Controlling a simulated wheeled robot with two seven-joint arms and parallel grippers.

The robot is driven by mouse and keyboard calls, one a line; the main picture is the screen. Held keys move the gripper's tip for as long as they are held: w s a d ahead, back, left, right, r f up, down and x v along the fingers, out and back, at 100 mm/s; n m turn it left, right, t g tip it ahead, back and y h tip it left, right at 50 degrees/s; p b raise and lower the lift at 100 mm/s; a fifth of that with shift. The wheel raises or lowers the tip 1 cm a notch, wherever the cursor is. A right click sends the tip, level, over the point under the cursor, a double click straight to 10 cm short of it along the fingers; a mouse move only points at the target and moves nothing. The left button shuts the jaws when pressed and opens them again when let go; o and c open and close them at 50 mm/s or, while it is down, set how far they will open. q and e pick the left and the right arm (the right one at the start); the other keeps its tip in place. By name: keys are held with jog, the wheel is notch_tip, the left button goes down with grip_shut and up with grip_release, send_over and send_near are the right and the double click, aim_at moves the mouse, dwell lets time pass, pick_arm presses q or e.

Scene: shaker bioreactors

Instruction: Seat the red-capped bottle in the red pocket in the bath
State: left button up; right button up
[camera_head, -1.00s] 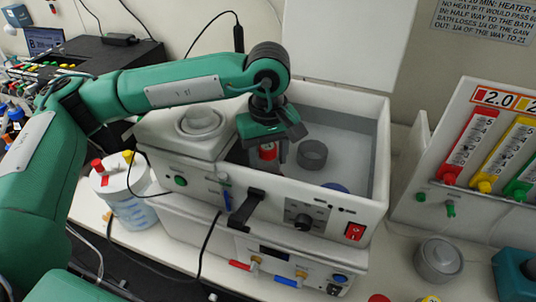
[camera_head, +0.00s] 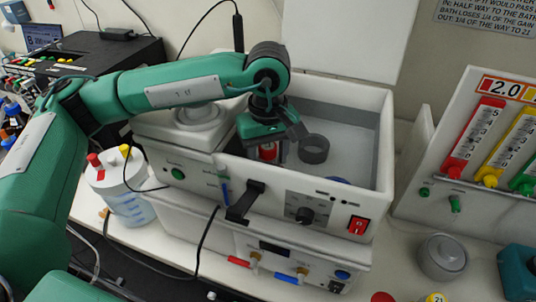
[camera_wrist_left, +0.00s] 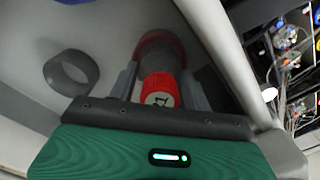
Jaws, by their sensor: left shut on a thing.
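The red-capped bottle (camera_wrist_left: 160,88) is between the fingers of my left gripper (camera_wrist_left: 160,85), which is shut on it. In the wrist view a dark red ring, likely the red pocket (camera_wrist_left: 162,40), shows around the bottle's far end. I cannot tell whether the bottle rests on the bath floor. My right gripper is out of view.
A grey ring pocket (camera_head: 313,149) stands beside the gripper, and a blue one (camera_head: 339,181) lies near the bath's front wall. A lidded white jar (camera_head: 119,189) stands left of the bath. A rack with coloured gauges (camera_head: 475,145) stands at right.

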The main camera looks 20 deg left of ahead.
pick_arm(q)
jog(key=shift+f+b, duration=0.3)
jog(key=shift+f, duration=0.05)
jog(key=o, duration=1.2)
jog(key=shift+s+f, duration=0.1)
jog(key=shift+c, duration=0.2)
